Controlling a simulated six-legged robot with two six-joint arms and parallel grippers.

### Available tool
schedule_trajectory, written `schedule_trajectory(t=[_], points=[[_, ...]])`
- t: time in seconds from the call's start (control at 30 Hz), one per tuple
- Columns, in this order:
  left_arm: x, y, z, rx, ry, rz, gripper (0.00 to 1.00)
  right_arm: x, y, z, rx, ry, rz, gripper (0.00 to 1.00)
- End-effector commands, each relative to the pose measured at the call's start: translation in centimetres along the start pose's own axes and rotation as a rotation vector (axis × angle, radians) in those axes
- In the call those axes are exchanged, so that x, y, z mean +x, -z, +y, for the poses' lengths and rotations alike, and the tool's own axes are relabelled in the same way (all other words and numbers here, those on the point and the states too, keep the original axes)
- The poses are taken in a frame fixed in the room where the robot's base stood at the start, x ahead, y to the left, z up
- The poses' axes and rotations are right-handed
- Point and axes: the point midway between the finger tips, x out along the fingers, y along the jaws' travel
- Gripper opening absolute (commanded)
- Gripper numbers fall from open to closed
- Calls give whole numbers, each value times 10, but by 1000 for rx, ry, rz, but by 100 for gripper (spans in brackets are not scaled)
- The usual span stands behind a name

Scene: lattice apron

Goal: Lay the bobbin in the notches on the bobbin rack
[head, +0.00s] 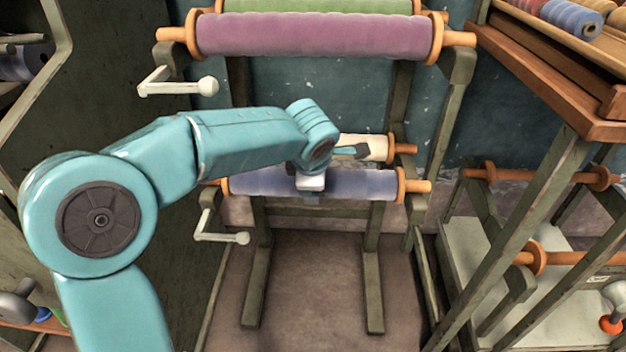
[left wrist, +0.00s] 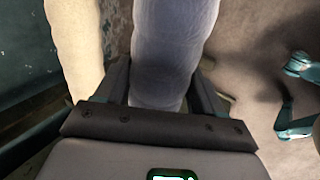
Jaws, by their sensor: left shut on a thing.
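The blue-grey bobbin (head: 360,184) lies level across the lower part of the bobbin rack (head: 262,275), with orange flanges and shaft ends. My left gripper (head: 326,170) is at its middle; the arm hides part of it. In the left wrist view the fingers (left wrist: 162,88) stand on both sides of the blue-grey roll (left wrist: 172,45), shut on it. The right shaft end is close above the rack's right bracket; I cannot tell whether it rests in the notch. The left shaft end is near the left bracket, partly hidden. My right gripper is not in view.
A cream bobbin (head: 368,148) lies just behind the blue-grey one. A mauve bobbin (head: 315,36) and a green one (head: 318,5) lie higher up. White cranks (head: 222,237) stick out at the left. A wooden tray (head: 560,60) and a low stand (head: 480,255) are at the right.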

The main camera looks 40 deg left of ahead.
Motion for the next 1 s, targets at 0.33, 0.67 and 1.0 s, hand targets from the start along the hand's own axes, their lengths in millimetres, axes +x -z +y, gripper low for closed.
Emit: schedule_trajectory(t=[0.33,0.67,1.0], points=[[2,0,0,-1,-3,-2,18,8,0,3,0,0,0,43],[2,0,0,-1,-2,-1,98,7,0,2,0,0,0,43],[-2,2,2,-1,0,0,98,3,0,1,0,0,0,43]])
